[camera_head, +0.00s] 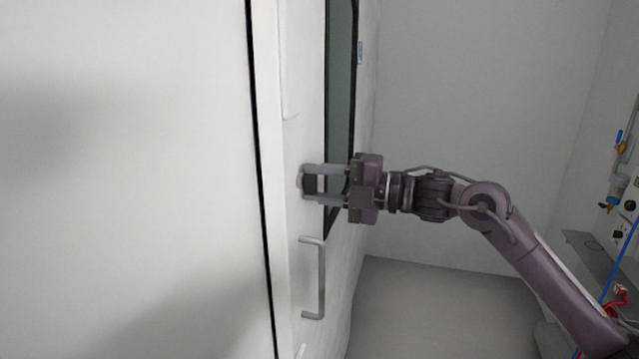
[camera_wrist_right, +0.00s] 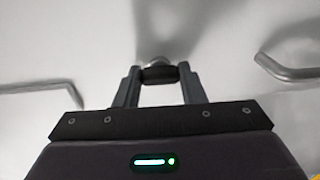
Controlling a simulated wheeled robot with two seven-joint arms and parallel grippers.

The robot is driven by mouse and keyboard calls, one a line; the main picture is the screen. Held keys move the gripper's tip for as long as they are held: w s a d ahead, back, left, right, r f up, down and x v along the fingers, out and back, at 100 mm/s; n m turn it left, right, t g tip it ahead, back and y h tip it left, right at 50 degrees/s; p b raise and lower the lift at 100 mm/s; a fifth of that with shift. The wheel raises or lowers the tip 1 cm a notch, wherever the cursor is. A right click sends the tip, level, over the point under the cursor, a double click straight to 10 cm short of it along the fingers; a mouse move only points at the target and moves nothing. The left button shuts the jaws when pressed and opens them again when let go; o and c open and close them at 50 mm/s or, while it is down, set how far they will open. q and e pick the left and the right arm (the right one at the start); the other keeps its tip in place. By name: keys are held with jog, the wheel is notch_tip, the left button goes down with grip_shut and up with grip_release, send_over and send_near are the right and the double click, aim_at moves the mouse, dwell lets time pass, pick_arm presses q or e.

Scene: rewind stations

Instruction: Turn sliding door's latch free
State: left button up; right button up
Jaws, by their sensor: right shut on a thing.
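The sliding door (camera_head: 345,235) is a white panel with a dark-framed window, seen at a steep angle in the head view. Its latch (camera_head: 311,184) is a small dark knob on a round metal base, above the grey bar handle. My right gripper (camera_head: 312,183) comes in from the right and is shut on the latch, one finger on each side. In the right wrist view the dark latch (camera_wrist_right: 158,74) sits between the fingertips of my right gripper (camera_wrist_right: 158,78), with its metal base behind it. My left gripper is not in view.
A grey bar handle (camera_head: 319,280) stands out from the door just below the latch. A large white panel (camera_head: 130,180) fills the left. A grey wall (camera_head: 480,90) lies behind my arm. Valves and hoses (camera_head: 620,180) are at the far right.

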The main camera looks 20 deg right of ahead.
jog(key=o, duration=1)
jog(key=shift+d, duration=0.1)
jog(key=b+v, duration=0.4)
jog(key=v, duration=0.3)
jog(key=shift+s+d, duration=0.2)
jog(key=shift+d, duration=0.1)
